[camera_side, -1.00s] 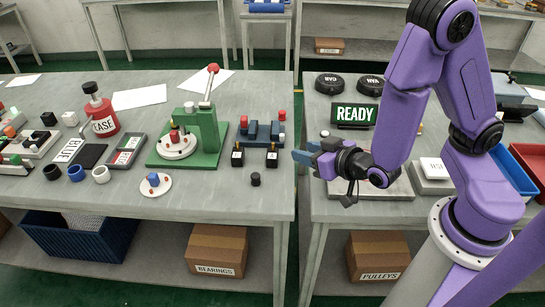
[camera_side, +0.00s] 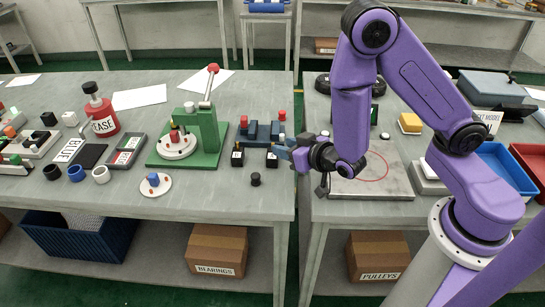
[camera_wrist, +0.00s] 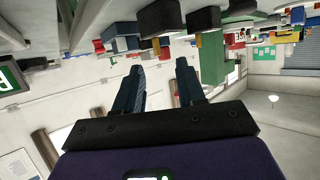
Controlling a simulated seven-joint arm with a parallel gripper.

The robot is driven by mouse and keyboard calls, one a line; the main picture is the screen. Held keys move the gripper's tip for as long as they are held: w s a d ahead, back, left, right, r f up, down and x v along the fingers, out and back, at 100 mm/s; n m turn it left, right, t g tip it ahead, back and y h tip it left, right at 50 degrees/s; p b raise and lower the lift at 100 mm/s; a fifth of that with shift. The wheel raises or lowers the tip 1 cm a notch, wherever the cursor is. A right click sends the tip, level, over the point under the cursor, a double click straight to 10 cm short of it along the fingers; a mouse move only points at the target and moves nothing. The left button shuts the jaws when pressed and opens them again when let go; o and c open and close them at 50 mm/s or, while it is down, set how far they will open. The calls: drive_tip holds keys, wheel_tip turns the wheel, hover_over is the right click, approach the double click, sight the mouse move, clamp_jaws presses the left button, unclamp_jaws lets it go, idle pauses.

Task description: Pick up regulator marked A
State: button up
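Two small black blocks with brass-coloured tops stand on the left table, one on the left (camera_side: 238,158) and one on the right (camera_side: 271,161). They look like the regulators, but their markings are too small to read, so I cannot tell which is A. Two dark blocks with brass-coloured parts, (camera_wrist: 160,18) and (camera_wrist: 203,20), show at the top of the wrist view, beyond my fingertips. My gripper (camera_side: 286,152) is beside the right block, at the table's right edge. In the wrist view my gripper (camera_wrist: 159,72) is open, its blue fingers apart with nothing between them.
A blue fixture (camera_side: 262,135) with red and white knobs stands behind the blocks. A green press (camera_side: 205,135) stands to their left. A small black cylinder (camera_side: 255,179) stands in front. A gap separates the tables; a grey plate (camera_side: 385,178) lies on the right one.

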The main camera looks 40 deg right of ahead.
drive_tip(key=shift+f+x, duration=0.15)
drive_tip(key=shift+x, duration=1.55)
drive_tip(key=shift+f+x, duration=0.1)
drive_tip(key=shift+x, duration=1.6)
drive_tip(key=shift+s+d, duration=0.15)
clamp_jaws()
